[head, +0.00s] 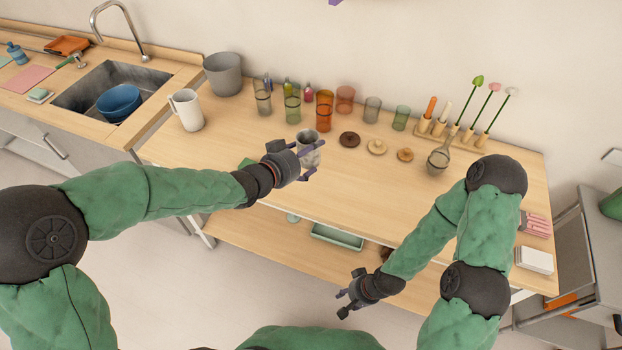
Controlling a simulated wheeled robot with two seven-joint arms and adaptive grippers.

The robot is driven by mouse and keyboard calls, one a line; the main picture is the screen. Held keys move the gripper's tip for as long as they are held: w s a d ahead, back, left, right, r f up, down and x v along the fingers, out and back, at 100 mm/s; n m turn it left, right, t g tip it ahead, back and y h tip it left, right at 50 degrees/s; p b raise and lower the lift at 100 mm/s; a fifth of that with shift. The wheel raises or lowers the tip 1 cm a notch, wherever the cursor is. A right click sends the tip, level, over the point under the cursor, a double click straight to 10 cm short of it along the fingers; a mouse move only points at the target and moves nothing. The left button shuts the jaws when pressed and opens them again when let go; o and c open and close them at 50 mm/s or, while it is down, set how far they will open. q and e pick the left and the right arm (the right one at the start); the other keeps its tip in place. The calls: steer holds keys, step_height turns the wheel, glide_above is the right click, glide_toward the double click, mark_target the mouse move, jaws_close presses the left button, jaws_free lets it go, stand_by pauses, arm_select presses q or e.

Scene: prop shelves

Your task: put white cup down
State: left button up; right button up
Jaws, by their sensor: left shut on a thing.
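A pale greyish-white cup (309,138) is in the fingers of my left gripper (314,160), near the middle of the table (235,140). The gripper is shut on it, and the fingers and wrist cover part of its near side. The cup looks about upright; I cannot tell whether its base touches the tabletop. My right gripper (343,302) hangs low in front of the table's lower shelf, with its fingers apart and empty.
A white jug (186,110) and a grey bucket (223,74) stand to the left. Coloured glasses (324,108) line the back, with round lids (377,146) before them. A metal strainer (438,160) stands right. The front centre tabletop is clear.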

arm_select(q)
steer(key=s+d+f+m+g+h+b, duration=0.1)
steer(key=s+d+m+g+h+b, duration=0.2)
steer(key=d, duration=1)
steer(key=shift+t+y, duration=0.4)
steer(key=w+a+f+b, duration=0.1)
steer(key=w+a+f, duration=0.2)
steer(key=w+a+f+b, duration=0.1)
steer(key=w+a+f, duration=0.2)
steer(key=w+a+f+b, duration=0.2)
steer(key=w+f, duration=0.1)
steer(key=w, duration=0.1)
steer(key=shift+a+f, duration=0.1)
steer(key=shift+a, duration=0.3)
steer(key=f, duration=0.1)
steer(key=f+b, duration=0.2)
steer(key=f, duration=0.1)
steer(key=shift+w+a, duration=0.25)
steer(key=shift+w, duration=0.1)
arm_select(e)
step_height(320, 180, down, 10)
steer(key=shift+d, duration=0.2)
steer(key=shift+f, duration=0.1)
